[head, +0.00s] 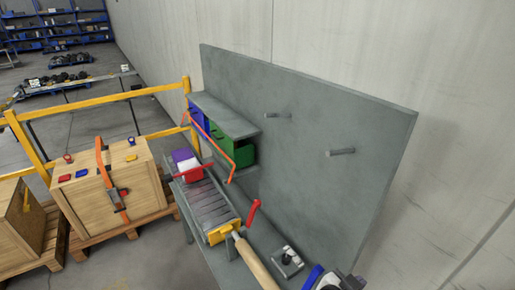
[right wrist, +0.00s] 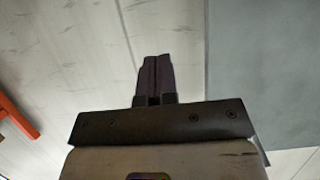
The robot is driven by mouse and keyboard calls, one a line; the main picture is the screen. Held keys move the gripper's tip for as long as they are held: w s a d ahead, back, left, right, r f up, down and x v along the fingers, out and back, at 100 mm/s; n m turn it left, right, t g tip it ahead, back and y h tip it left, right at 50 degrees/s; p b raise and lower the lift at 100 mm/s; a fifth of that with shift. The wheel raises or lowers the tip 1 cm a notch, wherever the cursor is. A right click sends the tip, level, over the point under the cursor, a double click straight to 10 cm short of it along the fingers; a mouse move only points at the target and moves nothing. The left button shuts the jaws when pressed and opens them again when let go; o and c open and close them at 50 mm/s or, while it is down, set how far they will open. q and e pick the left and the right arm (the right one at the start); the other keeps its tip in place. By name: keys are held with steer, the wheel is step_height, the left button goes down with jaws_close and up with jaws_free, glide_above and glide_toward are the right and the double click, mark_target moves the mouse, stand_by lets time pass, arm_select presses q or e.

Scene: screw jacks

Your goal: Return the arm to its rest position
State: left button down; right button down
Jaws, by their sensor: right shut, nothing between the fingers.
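My right gripper (right wrist: 156,62) shows in the right wrist view with its two dark fingers together and nothing between them. Pale wall lies behind the fingers, and they touch nothing that I can see. In the head view, dark and pale parts with a blue piece (head: 313,277) are cut off at the bottom right edge; I cannot make out fingertips there. My left gripper is in neither view. A grey block with a small metal fitting (head: 288,258) stands on the bench, left of these parts.
A grey back panel with two pegs (head: 340,152) rises behind the bench. A roller tray (head: 207,203), a red handle (head: 254,211) and a wooden cylinder (head: 254,262) are on the bench. Blue and green bins (head: 232,148) sit under a shelf. Wooden crates (head: 135,190) stand left.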

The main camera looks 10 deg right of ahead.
steer(key=w+a+f+n+t+y, duration=0.25)
steer(key=a+n+t+y, duration=0.25)
steer(key=a+n+y, duration=0.65)
steer(key=s+d+f+n+g+y, duration=0.1)
steer(key=s+f+n+g, duration=0.15)
steer(key=s+f, duration=0.7)
steer(key=s+d+f+n+g+y, duration=0.1)
steer(key=s+f+n+g, duration=0.15)
steer(key=s+f, duration=0.7)
steer(key=w+r+p+v, duration=0.1)
steer(key=w+p+v, duration=0.2)
steer(key=p+v, duration=0.9)
steer(key=w+a+r+p+v, duration=0.1)
steer(key=w+p+v, duration=0.1)
steer(key=p+v, duration=0.9)
step_height(320, 180, up, 4)
steer(key=shift+s+f+g+p, duration=0.2)
steer(key=shift+s+g+p, duration=0.1)
steer(key=shift+g+p, duration=0.1)
